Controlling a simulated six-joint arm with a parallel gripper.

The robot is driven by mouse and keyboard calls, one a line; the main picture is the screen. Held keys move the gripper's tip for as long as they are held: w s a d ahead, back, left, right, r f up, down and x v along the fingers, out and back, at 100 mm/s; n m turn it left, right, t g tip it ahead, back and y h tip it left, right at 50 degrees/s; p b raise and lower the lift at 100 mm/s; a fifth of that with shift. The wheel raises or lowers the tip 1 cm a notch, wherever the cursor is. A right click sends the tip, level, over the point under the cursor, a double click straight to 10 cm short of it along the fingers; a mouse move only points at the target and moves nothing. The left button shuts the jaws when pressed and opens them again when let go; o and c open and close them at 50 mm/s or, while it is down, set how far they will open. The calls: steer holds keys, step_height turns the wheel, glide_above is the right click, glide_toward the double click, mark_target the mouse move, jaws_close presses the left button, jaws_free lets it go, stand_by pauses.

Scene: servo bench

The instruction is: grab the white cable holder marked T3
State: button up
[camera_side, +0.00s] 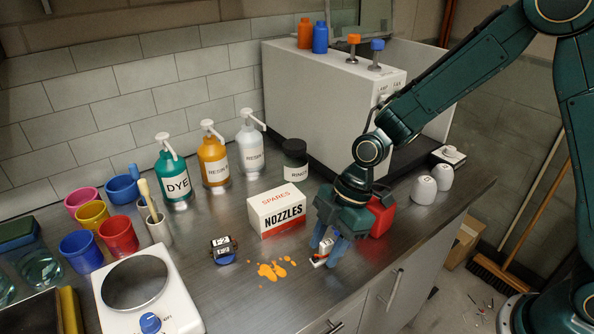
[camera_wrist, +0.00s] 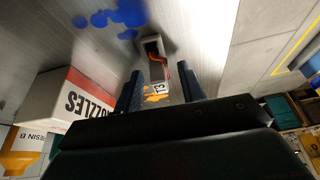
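The white cable holder (camera_wrist: 153,47) stands out in the wrist view as a pale narrow piece with a red-orange strip on it. A small label reading T3 or similar is at its near end. In the side view the white piece (camera_side: 322,252) is low at the bench top, partly hidden by a finger. My gripper (camera_wrist: 161,71) has one finger on each side of the holder, with a visible gap on the right. In the side view my gripper (camera_side: 327,256) is down at the bench with both fingertips beside the holder.
The nozzles box (camera_side: 280,211) stands close to the left of my gripper. A dark labelled part (camera_side: 223,246) and an orange splash (camera_side: 273,270) lie left on the bench; splashes (camera_wrist: 115,18) look blue in the wrist view. Two pale rounded pieces (camera_side: 424,190) stand right.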

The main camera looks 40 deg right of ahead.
mark_target(327, 242)
steer(key=shift+c, duration=0.4)
jaws_close()
step_height(327, 242, up, 20)
stand_by(0.6)
stand_by(0.4)
